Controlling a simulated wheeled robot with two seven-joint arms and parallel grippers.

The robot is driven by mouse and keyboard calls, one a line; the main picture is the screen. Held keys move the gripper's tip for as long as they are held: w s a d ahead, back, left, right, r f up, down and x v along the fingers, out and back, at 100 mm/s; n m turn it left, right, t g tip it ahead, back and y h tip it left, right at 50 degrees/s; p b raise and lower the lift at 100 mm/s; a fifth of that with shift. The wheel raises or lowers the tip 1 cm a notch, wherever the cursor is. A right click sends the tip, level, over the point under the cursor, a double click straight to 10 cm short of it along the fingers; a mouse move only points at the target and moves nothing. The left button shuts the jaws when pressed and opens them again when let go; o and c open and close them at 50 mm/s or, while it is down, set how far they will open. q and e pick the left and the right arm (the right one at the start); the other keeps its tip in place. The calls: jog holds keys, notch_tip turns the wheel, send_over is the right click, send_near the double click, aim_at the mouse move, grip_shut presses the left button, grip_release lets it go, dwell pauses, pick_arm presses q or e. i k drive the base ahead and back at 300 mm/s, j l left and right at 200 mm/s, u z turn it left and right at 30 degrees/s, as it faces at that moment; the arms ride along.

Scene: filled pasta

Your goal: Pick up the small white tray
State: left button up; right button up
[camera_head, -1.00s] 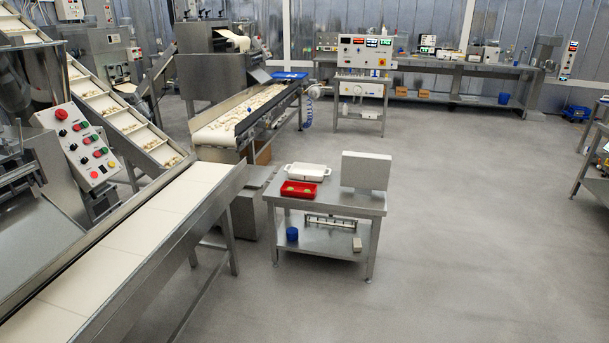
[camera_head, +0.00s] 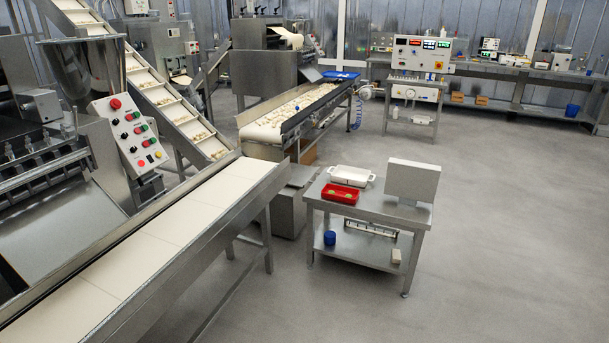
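The small white tray (camera_head: 352,175) has handles at its ends and sits on top of a small steel table (camera_head: 382,210). Neither of my grippers is in view.
A grey upright box (camera_head: 411,181) stands at the table's right. A white conveyor belt (camera_head: 170,228) crosses the lower left, with a control panel (camera_head: 128,132) beyond it. A workbench (camera_head: 490,70) stands at the back. The floor (camera_head: 510,220) to the right is clear.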

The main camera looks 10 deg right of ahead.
aim_at(358, 177)
jog(key=i+l+u, duration=0.65)
jog(key=l+u, duration=0.35)
jog(key=i+l, duration=0.15)
jog(key=l, duration=0.3)
jog(key=i+l+u, duration=0.1)
jog(key=l, duration=0.35)
jog(key=i+l, duration=0.2)
jog(key=l, duration=0.25)
jog(key=i+l+u, duration=0.1)
jog(key=l, duration=0.35)
jog(key=i+l, duration=0.15)
jog(key=l, duration=0.3)
jog(key=i+l+u, duration=0.1)
jog(key=l, duration=0.4)
jog(key=i+l, duration=0.15)
jog(key=l, duration=0.3)
jog(key=i+l+u, duration=0.1)
jog(key=l, duration=0.4)
